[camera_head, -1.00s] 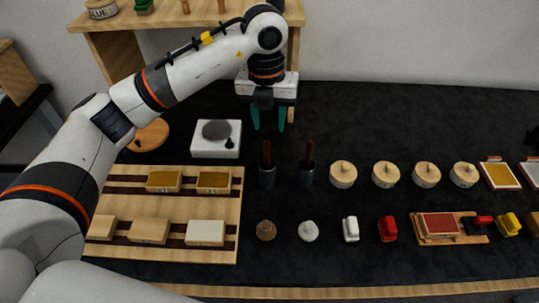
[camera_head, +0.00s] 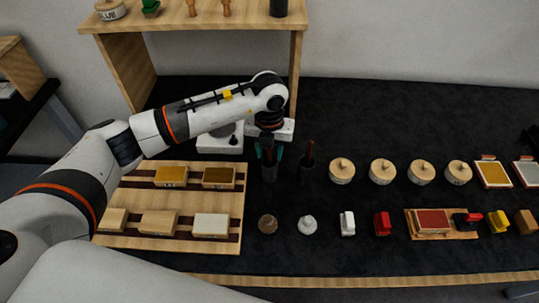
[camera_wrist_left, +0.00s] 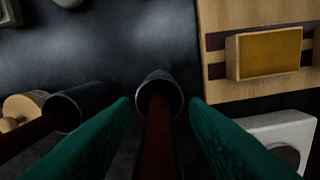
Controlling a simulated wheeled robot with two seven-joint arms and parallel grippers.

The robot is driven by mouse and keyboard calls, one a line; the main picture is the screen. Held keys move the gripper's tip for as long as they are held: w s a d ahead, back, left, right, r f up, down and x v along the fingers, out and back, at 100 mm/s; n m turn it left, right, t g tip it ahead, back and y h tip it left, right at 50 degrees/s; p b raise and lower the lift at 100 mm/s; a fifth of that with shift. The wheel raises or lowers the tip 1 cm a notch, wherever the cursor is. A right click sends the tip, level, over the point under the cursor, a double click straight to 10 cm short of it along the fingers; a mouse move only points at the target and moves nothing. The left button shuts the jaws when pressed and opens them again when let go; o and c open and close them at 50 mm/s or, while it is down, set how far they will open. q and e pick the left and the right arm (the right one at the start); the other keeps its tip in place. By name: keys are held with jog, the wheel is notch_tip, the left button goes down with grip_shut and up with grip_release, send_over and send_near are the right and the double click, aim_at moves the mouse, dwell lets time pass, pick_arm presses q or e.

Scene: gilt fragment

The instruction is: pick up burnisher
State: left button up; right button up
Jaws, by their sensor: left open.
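Two dark cups stand side by side, each holding an upright dark red handle; I cannot tell which handle is the burnisher. My left gripper (camera_head: 268,153) is open over the left cup (camera_head: 269,173), its green fingers on either side of that cup's handle. In the left wrist view this handle (camera_wrist_left: 160,142) runs between the two fingers, apart from both, into the cup (camera_wrist_left: 160,83). The right cup (camera_head: 306,173) with its handle (camera_head: 309,150) stands just beside. My right gripper is not in view.
A wooden rack (camera_head: 130,240) with several blocks lies left of the cups. A white device (camera_head: 220,143) is behind it, partly hidden by my arm. Round wooden lidded pots (camera_head: 342,172) stand to the right; small knobs and stamps (camera_head: 383,224) stand in front.

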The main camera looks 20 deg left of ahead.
pick_arm(q)
grip_shut()
dwell(0.3)
